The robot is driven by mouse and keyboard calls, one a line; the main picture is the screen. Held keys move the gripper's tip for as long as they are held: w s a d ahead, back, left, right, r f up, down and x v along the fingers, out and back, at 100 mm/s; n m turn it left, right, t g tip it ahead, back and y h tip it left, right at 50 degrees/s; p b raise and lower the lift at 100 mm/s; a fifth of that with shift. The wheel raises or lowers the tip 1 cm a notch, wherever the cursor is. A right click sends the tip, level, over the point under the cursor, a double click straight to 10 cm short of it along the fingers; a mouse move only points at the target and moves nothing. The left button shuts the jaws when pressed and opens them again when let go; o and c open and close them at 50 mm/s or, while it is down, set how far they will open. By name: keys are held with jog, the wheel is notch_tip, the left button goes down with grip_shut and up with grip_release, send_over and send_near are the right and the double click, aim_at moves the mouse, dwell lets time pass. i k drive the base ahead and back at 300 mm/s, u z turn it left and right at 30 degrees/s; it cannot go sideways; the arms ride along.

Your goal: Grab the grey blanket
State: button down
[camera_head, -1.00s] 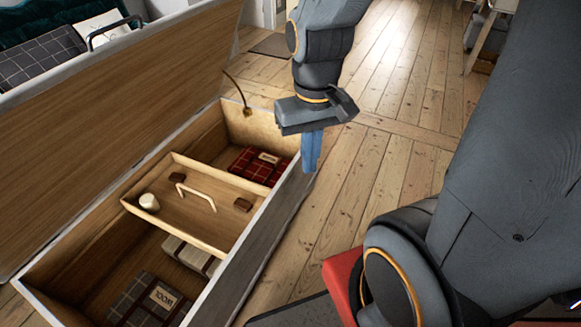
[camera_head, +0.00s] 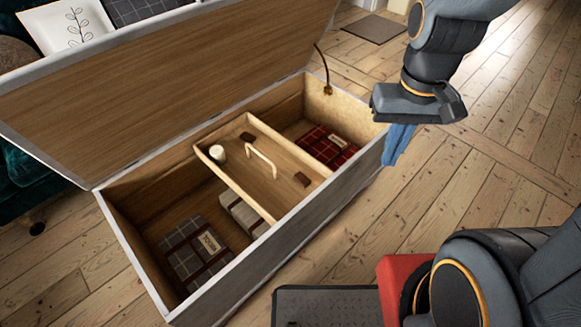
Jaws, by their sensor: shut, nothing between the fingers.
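A folded dark grey checked blanket (camera_head: 187,262) with a pale label lies on the floor of the open wooden chest (camera_head: 330,198), in its near left part. A paler cream-grey folded item (camera_head: 243,214) lies beside it, partly under the tray; I cannot tell exactly what it is. My gripper (camera_head: 398,146) has blue fingers, points down and is shut and empty. It is beyond the chest's right end, apart from the grey blanket.
A wooden tray (camera_head: 240,188) with a handle and a small white cup spans the chest's middle. A red checked blanket (camera_head: 328,146) lies in the right part. The raised lid (camera_head: 150,95) stands behind. Floorboards (camera_head: 490,180) are clear at right.

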aim_at(199, 255)
jog(key=u, duration=4.95)
jog(key=i, duration=0.4)
jog(key=z, duration=2.9)
